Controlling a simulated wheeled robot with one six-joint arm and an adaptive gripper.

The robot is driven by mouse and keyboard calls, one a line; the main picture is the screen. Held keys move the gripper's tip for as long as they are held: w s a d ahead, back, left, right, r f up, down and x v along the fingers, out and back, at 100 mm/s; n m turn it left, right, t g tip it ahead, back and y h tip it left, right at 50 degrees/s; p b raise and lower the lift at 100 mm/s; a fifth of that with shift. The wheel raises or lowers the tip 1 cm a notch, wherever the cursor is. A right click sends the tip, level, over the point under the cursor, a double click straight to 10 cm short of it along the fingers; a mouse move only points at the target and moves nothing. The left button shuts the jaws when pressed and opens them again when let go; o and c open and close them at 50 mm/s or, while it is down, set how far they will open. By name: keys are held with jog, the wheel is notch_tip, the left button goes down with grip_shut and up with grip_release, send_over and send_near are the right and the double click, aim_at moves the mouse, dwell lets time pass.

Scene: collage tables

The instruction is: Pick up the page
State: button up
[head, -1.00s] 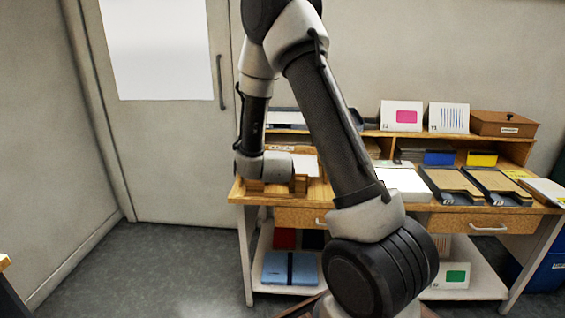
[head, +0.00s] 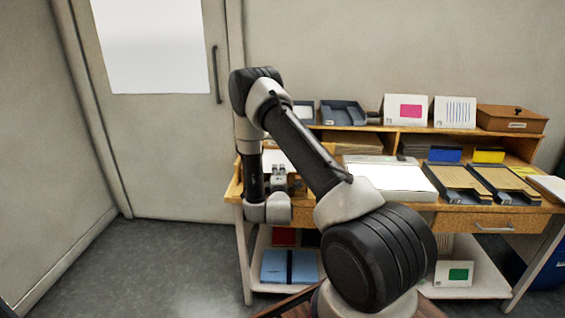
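A white sheet (head: 284,160) shows at the left end of the desk, partly hidden behind my arm; I cannot tell whether it is a single page. A larger white sheet or stack of paper (head: 392,177) lies flat on a tray or pad near the middle of the desk. My gripper (head: 279,172) is small and partly hidden at the left front of the desk, close to the left sheet. Its fingers are too small to read, and I cannot tell whether it touches the sheet.
The wooden desk (head: 380,212) has two dark trays with brown boards (head: 456,180) at right. Its back shelf carries two upright cards (head: 405,110) and a brown box (head: 512,119). Blue folders (head: 290,266) lie on the lower shelf. A door stands left.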

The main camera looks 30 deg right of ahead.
jog(key=shift+x, duration=0.85)
grip_shut()
jog(key=shift+r, duration=0.1)
